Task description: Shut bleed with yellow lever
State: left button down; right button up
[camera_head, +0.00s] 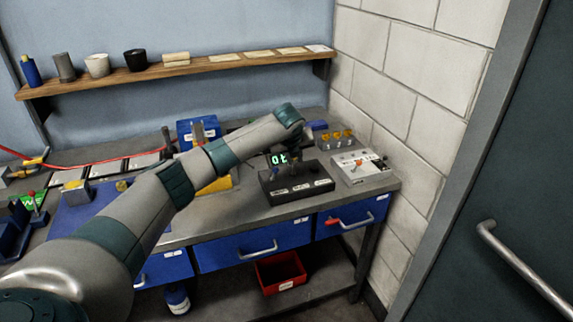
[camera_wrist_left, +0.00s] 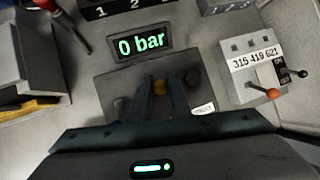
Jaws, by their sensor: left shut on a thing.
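In the head view, my wrist and gripper hide most of the lever area. A display (camera_wrist_left: 140,44) behind the lever reads 0 bar in green. My right gripper is not in view.
A pale box (camera_wrist_left: 250,72) with an orange-tipped lever and a black lever stands right of the control box. A block with yellow parts (camera_head: 335,138) is behind. Left of the gripper is a blue stand (camera_head: 186,130). A wall shelf (camera_head: 190,66) runs above.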

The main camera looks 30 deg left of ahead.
pick_arm(q)
jog(key=shift+s+d+r+t+y, duration=0.1)
jog(key=shift+s+d+t+y, duration=0.15)
jog(key=shift+t+y, duration=0.05)
jog(key=shift+s+d+t+y+p, duration=0.4)
jog(key=shift+t+y+p, duration=0.2)
jog(key=shift+y+p, duration=0.15)
jog(key=shift+s+d+f+m+t, duration=0.1)
jog(key=shift+d+f+m+t, duration=0.05)
jog(key=shift+f+m+t, duration=0.15)
jog(key=shift+s+d+f+t+y, duration=0.1)
jog(key=shift+s+d+t+y, duration=0.2)
jog(key=shift+y, duration=0.35)
jog(key=shift+s+d+f+t+y, duration=0.1)
jog(key=shift+d+f+t+y, duration=0.1)
jog(key=shift+t+y, duration=0.35)
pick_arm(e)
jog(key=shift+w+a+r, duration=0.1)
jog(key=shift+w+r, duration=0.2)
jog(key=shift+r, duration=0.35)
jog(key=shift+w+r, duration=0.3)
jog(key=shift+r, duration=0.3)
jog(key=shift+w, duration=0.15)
pick_arm(q)
jog(key=c, duration=1.7)
grip_release()
jog(key=shift+o, duration=0.2)
jog(key=shift+s+d, duration=0.1)
